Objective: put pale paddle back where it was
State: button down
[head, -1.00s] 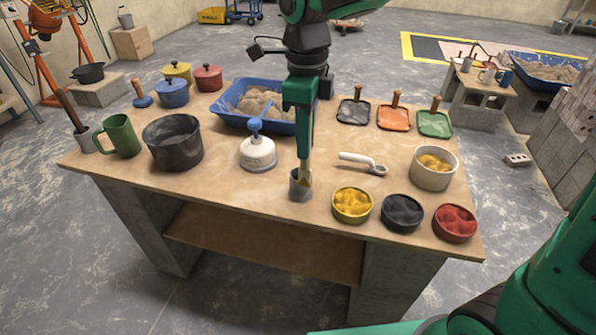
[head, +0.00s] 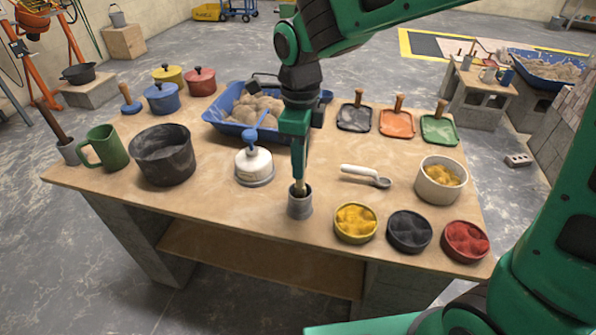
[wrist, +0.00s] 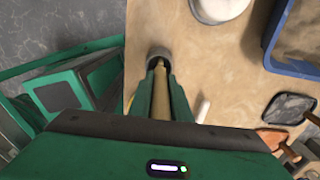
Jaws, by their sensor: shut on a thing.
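My gripper (head: 299,178) is shut on the pale paddle (head: 299,188), a narrow light-wood piece. The paddle points down, roughly upright, and its lower end is at the mouth of a small grey cup (head: 300,207) near the table's front edge. Its lower end appears to be inside the cup and is hidden by the cup wall. In the wrist view the paddle (wrist: 161,102) lies between the two fingers of my gripper (wrist: 161,80), with the cup (wrist: 159,54) just beyond its tip.
Left of the cup stands a white canister (head: 254,167) with a blue top; right of it lie a white-handled scoop (head: 362,173) and a yellow-filled bowl (head: 356,223). A blue tub (head: 225,128) of sand is behind. The wooden tabletop (head: 225,215) is clear at front left.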

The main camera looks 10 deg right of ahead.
jog(key=shift+f, duration=1.65)
jog(key=c, duration=1.6)
grip_release()
jog(key=shift+c, duration=0.2)
notch_tip(320, 180, up, 12)
jog(key=shift+r, duration=0.15)
jog(key=shift+d, duration=0.15)
